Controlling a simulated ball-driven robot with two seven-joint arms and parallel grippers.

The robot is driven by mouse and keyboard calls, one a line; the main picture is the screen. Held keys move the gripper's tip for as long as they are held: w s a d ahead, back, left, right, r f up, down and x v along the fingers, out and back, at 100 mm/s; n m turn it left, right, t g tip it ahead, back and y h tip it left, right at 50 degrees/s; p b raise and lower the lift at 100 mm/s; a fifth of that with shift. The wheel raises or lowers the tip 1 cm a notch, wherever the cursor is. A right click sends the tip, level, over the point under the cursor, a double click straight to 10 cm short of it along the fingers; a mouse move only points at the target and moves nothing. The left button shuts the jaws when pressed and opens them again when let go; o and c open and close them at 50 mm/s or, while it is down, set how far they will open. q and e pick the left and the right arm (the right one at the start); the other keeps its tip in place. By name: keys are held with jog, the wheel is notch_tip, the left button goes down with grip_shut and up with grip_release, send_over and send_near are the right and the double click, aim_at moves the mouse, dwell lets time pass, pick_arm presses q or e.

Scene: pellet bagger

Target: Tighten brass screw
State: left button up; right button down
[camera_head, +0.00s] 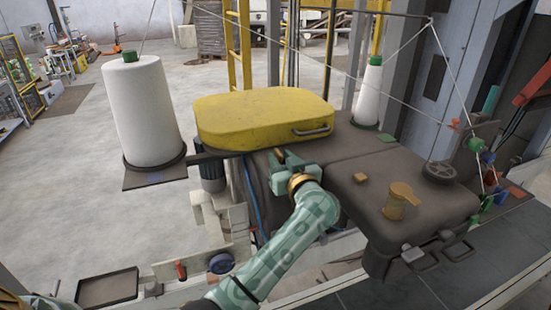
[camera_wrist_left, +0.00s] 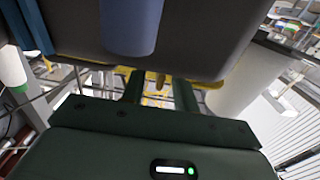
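A brass-coloured knob with a flat arm (camera_head: 402,199) stands on the dark machine housing (camera_head: 345,205) in the head view, and a small brass block (camera_head: 360,178) lies to its left. I cannot tell for sure which is the brass screw. My left gripper (camera_head: 284,158) is left of both, by the housing's left part and in front of the yellow cover (camera_head: 262,118). Neither brass piece can be made out clearly there. My right gripper is not in view.
A large white thread cone (camera_head: 146,110) stands at the left and a smaller one (camera_head: 369,95) behind the housing. Threads run overhead to coloured guides at the right. A dark wheel (camera_head: 438,172) sits on the housing's right. A dark tray (camera_head: 107,288) is at lower left.

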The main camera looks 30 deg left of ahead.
pick_arm(q)
jog(key=shift+w+a, duration=0.3)
jog(key=shift+a, duration=0.05)
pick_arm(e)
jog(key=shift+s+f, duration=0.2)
pick_arm(q)
jog(key=shift+s+r, duration=0.1)
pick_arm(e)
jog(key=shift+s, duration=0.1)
